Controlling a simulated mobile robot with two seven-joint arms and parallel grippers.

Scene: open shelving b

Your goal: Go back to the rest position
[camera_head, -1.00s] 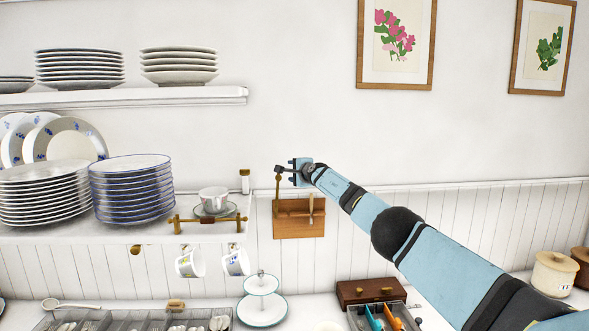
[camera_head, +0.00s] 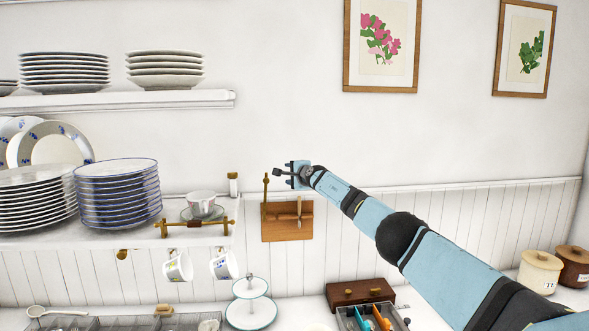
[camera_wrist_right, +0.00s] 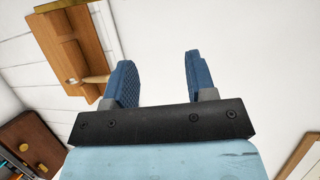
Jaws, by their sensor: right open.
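My right arm reaches in from the lower right in the head view, and its gripper (camera_head: 284,173) is raised in front of the white wall. It sits just above a wooden wall rack (camera_head: 287,222) and to the right of the lower shelf's end. In the right wrist view the two blue fingers (camera_wrist_right: 158,82) stand apart with nothing between them. The wooden rack (camera_wrist_right: 78,50) shows there at the upper left, beyond the fingers. My left gripper is in neither view.
The lower shelf (camera_head: 60,240) holds stacked plates (camera_head: 117,193) and a cup (camera_head: 201,203) behind a brass rail. Mugs (camera_head: 224,265) hang beneath. A tiered stand (camera_head: 251,308), a wooden box (camera_head: 360,292) and canisters (camera_head: 540,271) stand on the counter.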

